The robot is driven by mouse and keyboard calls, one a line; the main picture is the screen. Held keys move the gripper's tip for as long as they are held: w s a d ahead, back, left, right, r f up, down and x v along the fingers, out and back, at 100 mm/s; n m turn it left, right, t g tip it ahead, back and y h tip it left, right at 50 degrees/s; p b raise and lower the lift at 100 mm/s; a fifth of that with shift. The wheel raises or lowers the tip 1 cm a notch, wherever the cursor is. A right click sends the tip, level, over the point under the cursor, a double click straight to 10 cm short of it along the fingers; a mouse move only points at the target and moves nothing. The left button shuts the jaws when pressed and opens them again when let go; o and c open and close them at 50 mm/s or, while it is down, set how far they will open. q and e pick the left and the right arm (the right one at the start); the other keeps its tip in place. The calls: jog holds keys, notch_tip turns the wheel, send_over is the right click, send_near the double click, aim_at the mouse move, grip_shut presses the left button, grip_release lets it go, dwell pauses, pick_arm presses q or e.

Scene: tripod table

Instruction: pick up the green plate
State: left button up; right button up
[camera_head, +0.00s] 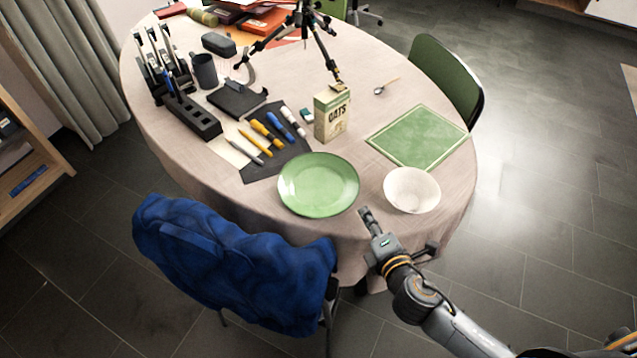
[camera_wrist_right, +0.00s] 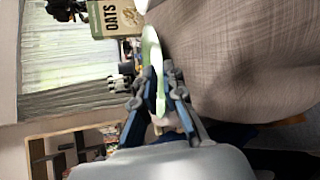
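The green plate (camera_head: 318,184) lies flat near the table's front edge in the head view. It shows nearly edge-on as a thin green strip (camera_wrist_right: 152,52) in the right wrist view. My right gripper (camera_head: 364,211) is at the plate's front-right rim, just in front of the white bowl. In the wrist view its two fingers (camera_wrist_right: 156,80) are apart, with the plate's edge lined up between them. I cannot tell whether either finger touches the plate. My left gripper is not in view.
The white bowl (camera_head: 411,190) stands close right of the plate. The oats box (camera_head: 332,113) stands behind it, and a dark mat (camera_head: 262,172) with pens lies to its left. A green placemat (camera_head: 418,137) is behind the bowl. A chair with a blue jacket (camera_head: 235,262) stands in front.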

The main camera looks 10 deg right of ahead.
aim_at(356, 208)
jog(key=x, duration=0.6)
jog(key=shift+w+a+f, duration=0.1)
jog(key=shift+w+a, duration=0.05)
jog(key=shift+w, duration=0.15)
grip_shut()
jog(key=shift+p, duration=0.3)
